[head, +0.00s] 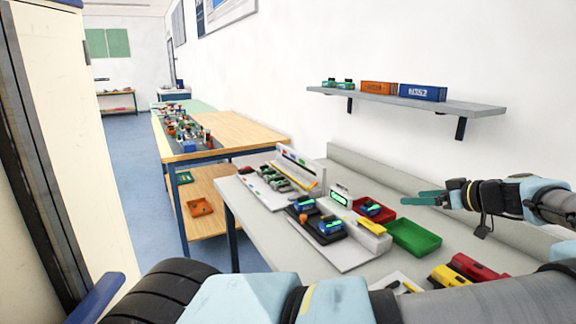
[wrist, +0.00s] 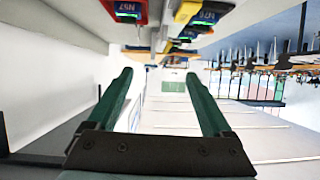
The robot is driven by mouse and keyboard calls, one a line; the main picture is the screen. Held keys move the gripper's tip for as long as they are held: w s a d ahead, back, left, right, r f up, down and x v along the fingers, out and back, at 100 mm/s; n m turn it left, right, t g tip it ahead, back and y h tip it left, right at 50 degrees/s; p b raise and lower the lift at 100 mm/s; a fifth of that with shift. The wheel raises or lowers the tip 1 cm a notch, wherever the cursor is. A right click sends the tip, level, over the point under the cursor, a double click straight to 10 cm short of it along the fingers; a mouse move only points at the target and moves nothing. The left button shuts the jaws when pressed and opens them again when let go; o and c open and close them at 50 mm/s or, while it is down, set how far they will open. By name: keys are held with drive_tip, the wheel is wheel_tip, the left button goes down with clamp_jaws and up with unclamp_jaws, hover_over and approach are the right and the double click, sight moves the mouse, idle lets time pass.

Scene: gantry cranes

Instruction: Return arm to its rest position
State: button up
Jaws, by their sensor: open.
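My gripper (head: 425,197) is at the right in the head view, held above the grey bench (head: 235,190) near the wall. Its two green fingers are spread apart with nothing visible between them. In the wrist view the gripper (wrist: 160,80) also shows open and empty, with the scene upside down. My arm reaches in from the right edge of the head view. A red tray (head: 388,216) with a blue block in it and an empty-looking green tray (head: 414,238) stand on the bench, apart from the fingers.
Red and yellow pieces (head: 470,268) lie at the front right. A wall shelf (head: 400,99) carries an orange container (head: 378,88) and a blue container (head: 422,92). A wooden table (head: 235,130) stands behind; blue floor is clear at left.

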drive_tip(key=w+a+f+g, duration=0.1)
drive_tip(key=a+f+g, duration=0.2)
drive_tip(key=a, duration=0.6)
drive_tip(key=w+a+f+g, duration=0.1)
drive_tip(key=a+f+g, duration=0.2)
drive_tip(key=a, duration=0.6)
drive_tip(key=w+a+f+g, duration=0.1)
drive_tip(key=a+f+g, duration=0.2)
drive_tip(key=a, duration=0.6)
drive_tip(key=s+a+r+m+h, duration=0.3)
drive_tip(key=s+a+r, duration=0.1)
drive_tip(key=s+a, duration=0.3)
drive_tip(key=s+a+r+m+h, duration=0.4)
drive_tip(key=s+a, duration=0.3)
drive_tip(key=s, duration=0.1)
wheel_tip(320, 180, down, 11)
drive_tip(key=s+b, duration=0.1)
drive_tip(key=b, duration=0.9)
drive_tip(key=shift+s+d+r+g, duration=0.15)
drive_tip(key=shift+s+d+g, duration=0.15)
drive_tip(key=shift+d, duration=0.1)
